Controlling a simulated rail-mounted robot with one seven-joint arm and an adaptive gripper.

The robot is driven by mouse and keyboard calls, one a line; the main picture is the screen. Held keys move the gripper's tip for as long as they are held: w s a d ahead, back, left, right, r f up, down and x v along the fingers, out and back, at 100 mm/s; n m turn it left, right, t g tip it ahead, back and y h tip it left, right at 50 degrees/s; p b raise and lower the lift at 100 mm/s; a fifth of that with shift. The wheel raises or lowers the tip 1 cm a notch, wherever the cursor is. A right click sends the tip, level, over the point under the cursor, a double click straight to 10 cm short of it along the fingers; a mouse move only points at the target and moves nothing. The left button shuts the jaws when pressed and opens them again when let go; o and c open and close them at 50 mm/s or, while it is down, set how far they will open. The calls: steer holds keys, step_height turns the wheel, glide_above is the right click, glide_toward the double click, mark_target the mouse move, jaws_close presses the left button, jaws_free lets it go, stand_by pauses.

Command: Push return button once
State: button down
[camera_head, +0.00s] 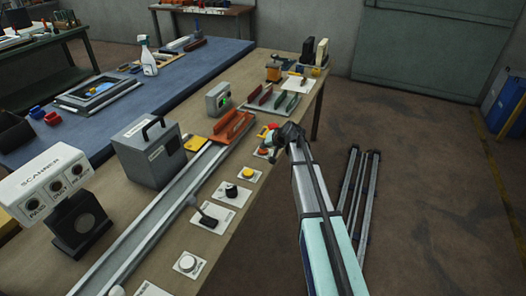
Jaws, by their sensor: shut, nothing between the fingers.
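A row of controls on white plates runs along the table's right edge. The labels are too small to read, so I cannot tell which is the return button. An orange-red button (263,152) sits at the far end, partly hidden by my gripper (273,140). A yellow-orange button (248,173) lies just nearer, then a black knob (231,190), a black lever (207,216) and a round white button (187,263). My gripper is shut and empty, by the orange-red button. I cannot tell whether it touches it.
An orange rack (233,126) stands close to the left of my gripper. A long metal rail (150,215) runs along the table beside the controls. A grey box with a handle (148,155) and a scanner (45,185) stand left. The floor to the right has metal bars (365,190).

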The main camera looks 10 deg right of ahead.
steer(key=shift+f+b, duration=0.4)
steer(key=shift+f, duration=0.1)
stand_by(0.4)
steer(key=shift+r, duration=0.2)
steer(key=shift+r+p, duration=0.3)
steer(key=shift+r, duration=0.4)
steer(key=shift+r, duration=0.15)
steer(key=shift+r+p, duration=0.95)
steer(key=shift+r, duration=1.4)
